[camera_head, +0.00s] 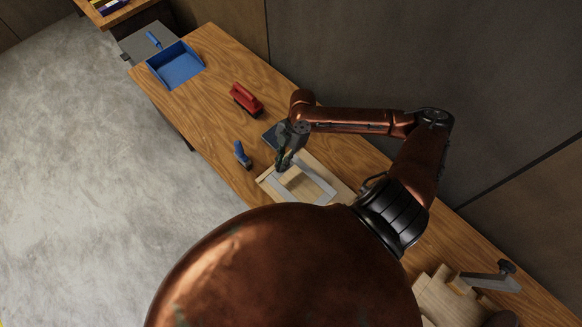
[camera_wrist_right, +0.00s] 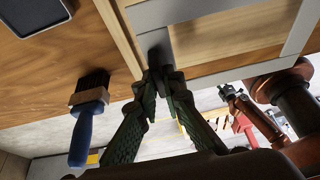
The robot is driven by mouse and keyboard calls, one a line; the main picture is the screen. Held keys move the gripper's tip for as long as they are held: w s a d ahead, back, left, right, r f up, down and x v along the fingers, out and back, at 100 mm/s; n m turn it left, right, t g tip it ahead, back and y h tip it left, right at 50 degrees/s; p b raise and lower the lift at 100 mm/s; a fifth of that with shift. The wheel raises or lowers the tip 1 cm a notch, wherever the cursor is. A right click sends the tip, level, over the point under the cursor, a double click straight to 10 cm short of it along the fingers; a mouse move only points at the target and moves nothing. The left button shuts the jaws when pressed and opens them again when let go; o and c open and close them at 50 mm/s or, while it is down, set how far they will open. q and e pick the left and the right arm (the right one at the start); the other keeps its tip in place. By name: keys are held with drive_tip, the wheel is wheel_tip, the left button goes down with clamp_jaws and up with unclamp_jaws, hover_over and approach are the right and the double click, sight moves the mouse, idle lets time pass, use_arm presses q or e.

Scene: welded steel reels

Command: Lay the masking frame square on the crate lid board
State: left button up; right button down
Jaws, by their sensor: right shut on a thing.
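The masking frame (camera_head: 278,188) is a flat, light grey rectangle with an open middle. It is over the pale wooden crate lid board (camera_head: 325,173) on the bench. In the right wrist view, the frame (camera_wrist_right: 240,70) looks slightly turned against the board's edge (camera_wrist_right: 120,32), and wood shows through its opening. I cannot tell whether the frame touches the board.
A blue-handled brush (camera_head: 242,154) lies close to the board's left side. A dark pad (camera_head: 270,136) lies behind the gripper. A red-handled tool (camera_head: 246,99) and a blue dustpan (camera_head: 176,65) are farther up the bench. A clamp (camera_head: 490,279) with wooden pieces is at lower right.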

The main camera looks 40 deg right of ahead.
sight(290, 165)
drive_tip(key=d+f, duration=0.1)
drive_tip(key=f, duration=0.1)
drive_tip(key=s+d+f, duration=0.1)
drive_tip(key=d, duration=0.1)
drive_tip(key=shift+f, duration=0.35)
wheel_tip(290, 165, down, 3)
drive_tip(key=shift+d+f+p, duration=0.1)
drive_tip(key=shift+f+p, duration=0.05)
drive_tip(key=shift+p, duration=0.3)
drive_tip(key=c, duration=2)
unclamp_jaws()
drive_tip(key=shift+c, duration=0.2)
drive_tip(key=v, duration=1.2)
drive_tip(key=shift+s, duration=0.1)
